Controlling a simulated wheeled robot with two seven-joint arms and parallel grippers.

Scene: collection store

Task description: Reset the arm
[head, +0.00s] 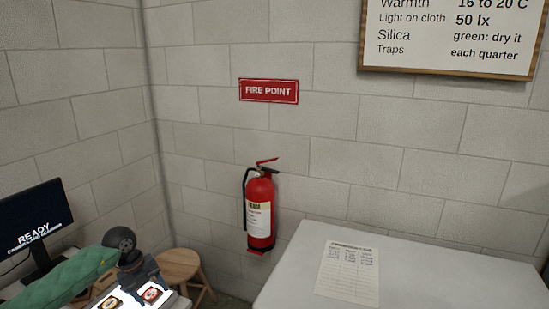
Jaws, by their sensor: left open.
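My left arm comes in from the lower left with a green link and a dark wrist. My left gripper (147,285) points down at the bottom left, open, with nothing seen between its fingers. It is over or just in front of a bright surface with two small round emblems on cards (152,294). I cannot tell whether the fingers touch that surface. My right gripper is out of view.
A monitor (38,222) reading "READY" stands at the left. A wooden stool (178,262) is behind the gripper. A red fire extinguisher (260,208) hangs on the block wall under a "FIRE POINT" sign (268,91). A white table (430,275) at right holds a printed sheet (348,272).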

